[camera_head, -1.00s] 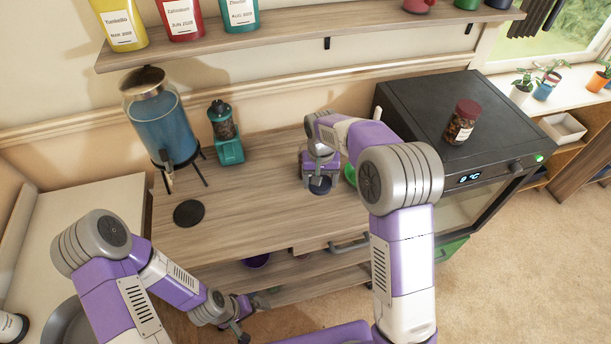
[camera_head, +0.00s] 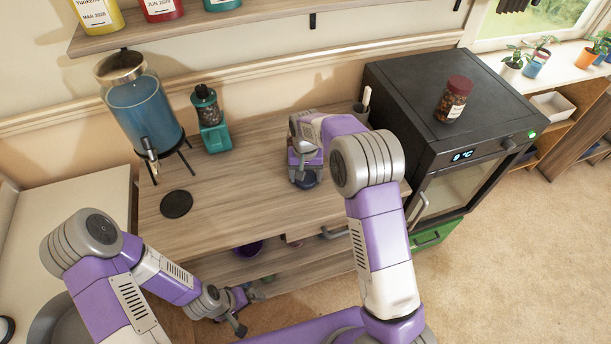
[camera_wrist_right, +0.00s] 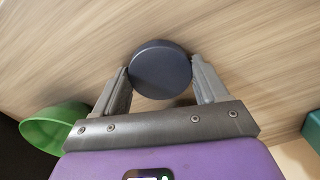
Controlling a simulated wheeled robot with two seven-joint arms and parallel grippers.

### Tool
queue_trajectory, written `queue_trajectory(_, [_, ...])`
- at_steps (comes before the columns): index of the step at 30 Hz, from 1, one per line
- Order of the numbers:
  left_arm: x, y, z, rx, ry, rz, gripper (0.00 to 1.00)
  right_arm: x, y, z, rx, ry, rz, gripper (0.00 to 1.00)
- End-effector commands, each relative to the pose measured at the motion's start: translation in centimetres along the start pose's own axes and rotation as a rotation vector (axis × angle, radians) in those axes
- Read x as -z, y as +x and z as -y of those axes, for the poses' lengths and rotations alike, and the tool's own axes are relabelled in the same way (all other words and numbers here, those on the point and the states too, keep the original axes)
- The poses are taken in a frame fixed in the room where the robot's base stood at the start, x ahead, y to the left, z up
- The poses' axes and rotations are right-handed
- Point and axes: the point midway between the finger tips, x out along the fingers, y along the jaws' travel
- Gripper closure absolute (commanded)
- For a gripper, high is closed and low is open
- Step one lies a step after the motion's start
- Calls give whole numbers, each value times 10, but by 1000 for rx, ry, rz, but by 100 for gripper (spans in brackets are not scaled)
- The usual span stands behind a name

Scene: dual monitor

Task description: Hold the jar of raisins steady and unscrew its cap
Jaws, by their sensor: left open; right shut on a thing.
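A glass jar with a dark red cap and brown contents (camera_head: 452,100) stands upright on the black appliance; its label is too small to read. My right gripper (camera_head: 306,172) is over the wooden counter, shut on a dark round object (camera_head: 308,180). In the right wrist view the gripper (camera_wrist_right: 162,80) has its two fingers on opposite sides of this dark disc-like top (camera_wrist_right: 160,69); what lies beneath it is hidden, so I cannot tell whether it is a jar. My left gripper (camera_head: 238,312) is low, in front of the counter's lower shelf, open and apart from both objects.
A blue drink dispenser (camera_head: 143,112) and a teal grinder (camera_head: 211,120) stand at the counter's back left. A black round mat (camera_head: 176,204) lies near its left front. A green bowl (camera_wrist_right: 55,126) is beside my right gripper. The black appliance (camera_head: 415,85) borders the counter's right.

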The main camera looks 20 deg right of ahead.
Motion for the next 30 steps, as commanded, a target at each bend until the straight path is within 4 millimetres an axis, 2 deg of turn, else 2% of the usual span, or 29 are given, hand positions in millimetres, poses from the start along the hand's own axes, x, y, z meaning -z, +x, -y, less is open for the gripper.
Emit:
queue_trajectory(10, [0,1,0,0,0,0,0,0,3,0,1,0,-2,64])
queue_trajectory(11, [0,1,0,0,0,0,0,0,3,0,1,-1,-2,26])
queue_trajectory(15, [0,1,0,0,0,0,0,0,2,0,1,-1,-2,4])
queue_trajectory(16, [0,1,0,0,0,0,0,0,2,0,1,-1,-2,2])
queue_trajectory(25, [0,0,0,0,0,0,0,0,0,0,1,-1,-3,2])
queue_trajectory(30, [0,-6,-2,0,0,0,0,1,-21,0,2,-1,-6,2])
